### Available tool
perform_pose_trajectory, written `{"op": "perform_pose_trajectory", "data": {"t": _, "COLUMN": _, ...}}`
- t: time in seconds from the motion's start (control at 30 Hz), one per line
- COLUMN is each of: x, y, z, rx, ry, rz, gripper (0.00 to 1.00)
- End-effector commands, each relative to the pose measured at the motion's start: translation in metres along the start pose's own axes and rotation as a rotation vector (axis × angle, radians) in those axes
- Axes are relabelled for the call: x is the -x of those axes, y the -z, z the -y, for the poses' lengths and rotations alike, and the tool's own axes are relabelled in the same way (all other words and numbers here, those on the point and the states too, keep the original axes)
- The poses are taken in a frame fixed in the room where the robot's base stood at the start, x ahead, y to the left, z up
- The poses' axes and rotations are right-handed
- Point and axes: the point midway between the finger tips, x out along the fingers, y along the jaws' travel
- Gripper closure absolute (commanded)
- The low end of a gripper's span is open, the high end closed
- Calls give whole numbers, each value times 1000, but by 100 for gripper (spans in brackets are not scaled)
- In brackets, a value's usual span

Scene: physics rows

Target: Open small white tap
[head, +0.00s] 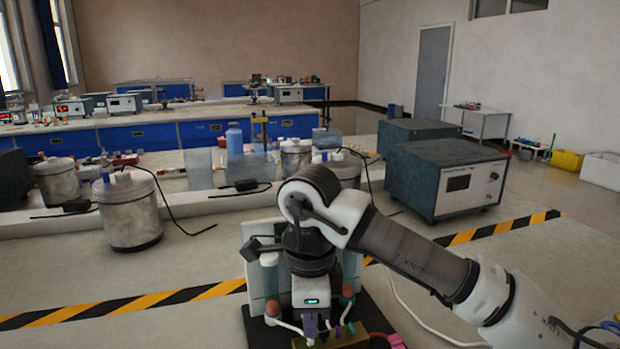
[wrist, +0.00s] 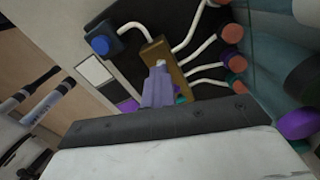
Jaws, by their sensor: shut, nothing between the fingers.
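My gripper (wrist: 158,88) shows in the wrist view as pale purple fingers held together, with nothing seen between them. Their tips are at the near edge of a brass-coloured block (wrist: 176,72) with white tubes (wrist: 187,28) running from it. A small white piece (wrist: 161,63) shows right at the fingertips; it may be the small white tap, but I cannot tell whether the fingers touch it. In the head view my gripper (head: 312,326) points down at the brass block (head: 335,339), and my arm hides part of the apparatus.
Orange-ended fittings (wrist: 231,60) sit close on the right, and a blue knob (wrist: 101,45) is at upper left in the wrist view. A grey instrument box (head: 447,177) and a metal canister (head: 129,211) stand behind.

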Motion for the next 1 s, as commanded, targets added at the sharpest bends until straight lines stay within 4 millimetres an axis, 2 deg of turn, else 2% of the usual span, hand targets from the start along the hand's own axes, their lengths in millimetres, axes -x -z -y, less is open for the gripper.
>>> {"op": "perform_pose_trajectory", "data": {"t": 0.3, "x": -1, "y": 0, "z": 0, "rx": 35, "ry": 0, "rz": 0, "gripper": 100}}
{"op": "perform_pose_trajectory", "data": {"t": 0.6, "x": -1, "y": 0, "z": 0, "rx": 410, "ry": 0, "rz": 1, "gripper": 100}}
{"op": "perform_pose_trajectory", "data": {"t": 0.7, "x": 0, "y": 0, "z": 0, "rx": 481, "ry": 1, "rz": 1, "gripper": 100}}
{"op": "perform_pose_trajectory", "data": {"t": 1.0, "x": 0, "y": 0, "z": 0, "rx": 502, "ry": 0, "rz": 0, "gripper": 98}}
